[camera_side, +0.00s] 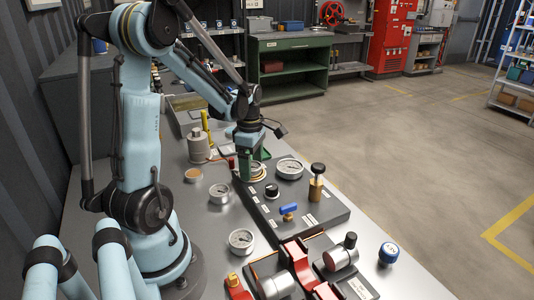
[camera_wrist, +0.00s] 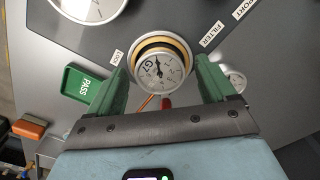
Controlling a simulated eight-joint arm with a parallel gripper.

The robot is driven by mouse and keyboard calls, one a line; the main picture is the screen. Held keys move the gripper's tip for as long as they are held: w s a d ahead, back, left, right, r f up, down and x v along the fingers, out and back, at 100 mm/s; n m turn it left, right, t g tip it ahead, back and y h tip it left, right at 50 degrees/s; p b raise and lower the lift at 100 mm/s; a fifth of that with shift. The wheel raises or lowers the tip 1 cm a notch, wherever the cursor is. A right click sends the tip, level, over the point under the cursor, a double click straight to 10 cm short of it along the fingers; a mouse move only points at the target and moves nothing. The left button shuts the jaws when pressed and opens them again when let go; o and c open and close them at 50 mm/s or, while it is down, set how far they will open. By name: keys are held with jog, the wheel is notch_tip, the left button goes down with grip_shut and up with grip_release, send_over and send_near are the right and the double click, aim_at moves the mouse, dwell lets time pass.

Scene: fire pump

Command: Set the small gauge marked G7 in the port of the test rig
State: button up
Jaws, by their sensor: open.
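The small gauge marked G7 (camera_wrist: 162,72) has a white dial and shows face-on in the wrist view, between my fingers. It sits at the port (camera_wrist: 163,42), whose brass and black rings show mostly above the dial; I cannot tell whether it is fully seated. My gripper (camera_wrist: 161,66) is open, with a green finger on each side of the gauge and gaps visible. In the side view my gripper (camera_side: 257,158) points down over the back left of the dark test rig (camera_side: 323,219), largely hiding the gauge.
A large gauge (camera_side: 289,168) stands close to my gripper on the rig. A brass valve (camera_side: 317,182) and blue lever (camera_side: 288,209) are farther right. Two loose gauges (camera_side: 219,193) (camera_side: 241,241) lie on the bench.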

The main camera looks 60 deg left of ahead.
jog(key=shift+r, duration=0.1)
notch_tip(320, 180, up, 12)
jog(key=d+f+m+t, duration=0.1)
jog(key=d+m+t, duration=0.2)
jog(key=d+m, duration=0.7)
jog(key=w+d+f+m+t, duration=0.1)
jog(key=d+m+t, duration=0.3)
jog(key=d+m, duration=0.7)
jog(key=m, duration=0.6)
jog(key=shift+d+f, duration=0.3)
